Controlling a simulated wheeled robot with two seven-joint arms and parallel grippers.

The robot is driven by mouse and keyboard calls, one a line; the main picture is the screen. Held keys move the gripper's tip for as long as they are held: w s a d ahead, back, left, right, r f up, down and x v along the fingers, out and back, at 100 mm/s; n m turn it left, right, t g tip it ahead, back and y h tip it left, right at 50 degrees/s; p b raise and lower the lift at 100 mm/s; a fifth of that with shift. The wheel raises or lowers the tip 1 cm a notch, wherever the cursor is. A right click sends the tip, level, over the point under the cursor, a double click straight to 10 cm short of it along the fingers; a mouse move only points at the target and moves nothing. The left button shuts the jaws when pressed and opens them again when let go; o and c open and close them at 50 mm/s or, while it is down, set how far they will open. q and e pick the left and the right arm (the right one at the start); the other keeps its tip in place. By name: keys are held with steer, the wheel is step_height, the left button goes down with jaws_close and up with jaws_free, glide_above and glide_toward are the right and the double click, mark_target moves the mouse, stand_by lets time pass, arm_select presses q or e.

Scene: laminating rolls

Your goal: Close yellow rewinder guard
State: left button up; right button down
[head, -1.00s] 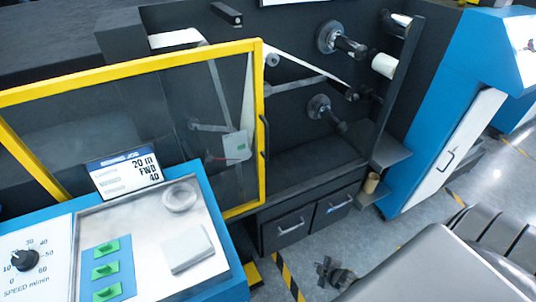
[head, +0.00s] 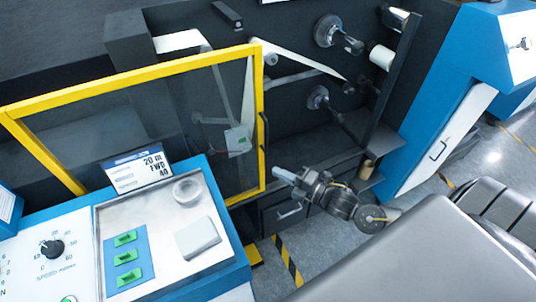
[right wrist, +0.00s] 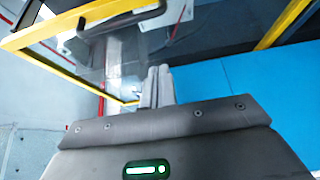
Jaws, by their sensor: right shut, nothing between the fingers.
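The yellow rewinder guard is a yellow-framed clear panel; its frame (head: 256,95) stands in front of the dark machine in the head view. Its black handle (head: 265,133) is on the right upright. The machine's rollers to the right of that upright are uncovered. My right gripper (head: 280,174) is shut and empty, just right of the guard's lower right corner and below the handle. In the right wrist view, the shut fingers (right wrist: 157,85) point toward the guard frame (right wrist: 75,18) and its dark handle (right wrist: 125,18). Contact with the guard cannot be told. My left gripper is not in view.
A blue control console (head: 236,268) with a dial, green switches and a small display stands at the front left. Dark drawers (head: 290,212) are below the rollers. A blue and white cabinet (head: 440,135) stands at the right.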

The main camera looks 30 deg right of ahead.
steer(key=p+x, duration=0.3)
steer(key=x, duration=0.6)
steer(key=d+p, duration=0.1)
steer(key=d, duration=0.3)
steer(key=shift+w+d, duration=0.1)
